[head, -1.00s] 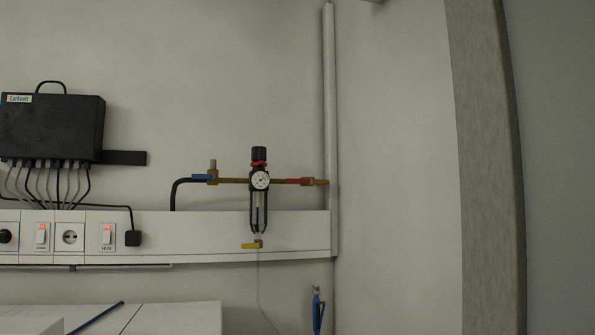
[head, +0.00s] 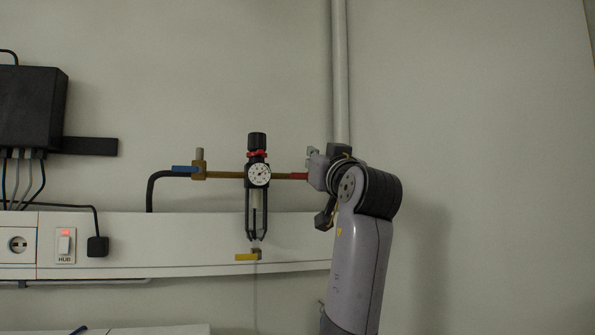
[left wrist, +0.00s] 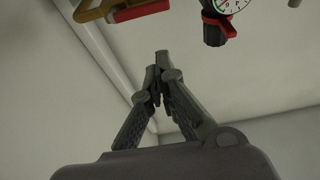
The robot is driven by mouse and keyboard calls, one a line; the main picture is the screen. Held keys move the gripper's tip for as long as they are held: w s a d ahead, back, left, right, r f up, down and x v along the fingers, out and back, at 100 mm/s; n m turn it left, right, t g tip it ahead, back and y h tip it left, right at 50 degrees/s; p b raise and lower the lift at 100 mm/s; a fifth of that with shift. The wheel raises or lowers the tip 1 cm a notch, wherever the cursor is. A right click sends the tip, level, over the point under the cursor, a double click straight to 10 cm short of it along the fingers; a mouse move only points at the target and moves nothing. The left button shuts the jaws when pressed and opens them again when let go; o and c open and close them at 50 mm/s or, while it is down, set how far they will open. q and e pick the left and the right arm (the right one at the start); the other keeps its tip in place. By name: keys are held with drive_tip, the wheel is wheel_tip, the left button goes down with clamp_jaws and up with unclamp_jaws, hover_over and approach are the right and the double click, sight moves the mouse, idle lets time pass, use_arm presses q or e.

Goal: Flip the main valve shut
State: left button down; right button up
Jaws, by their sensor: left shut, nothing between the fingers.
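A valve with a red lever (head: 299,176) sits on the brass pipe to the right of the regulator. My left gripper (head: 312,153) and wrist cover its right part in the head view. In the left wrist view the red lever (left wrist: 142,10) and its brass body (left wrist: 92,10) show at the top edge, partly cut off. The visible lever lies along the pipe. My left gripper (left wrist: 160,57) is shut and empty, its fingertips below the lever in that picture, with a visible gap. My right gripper is not in view.
The regulator (head: 257,190) with its gauge hangs left of my gripper. A blue-lever valve (head: 185,169) is farther left, and a yellow lever (head: 246,257) is below the regulator. A white trunking (head: 190,240) runs under the pipe. A vertical conduit (head: 340,75) stands behind my wrist.

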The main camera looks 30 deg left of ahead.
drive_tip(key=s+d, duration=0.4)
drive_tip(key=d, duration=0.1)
use_arm(q)
drive_tip(key=w+a+r+p, duration=0.4)
drive_tip(key=a+r+p, duration=0.1)
drive_tip(key=p, duration=0.2)
drive_tip(key=f, duration=0.1)
drive_tip(key=f+p, duration=0.1)
drive_tip(key=f, duration=0.3)
drive_tip(key=shift+w+a, duration=0.1)
drive_tip(key=shift+w, duration=0.3)
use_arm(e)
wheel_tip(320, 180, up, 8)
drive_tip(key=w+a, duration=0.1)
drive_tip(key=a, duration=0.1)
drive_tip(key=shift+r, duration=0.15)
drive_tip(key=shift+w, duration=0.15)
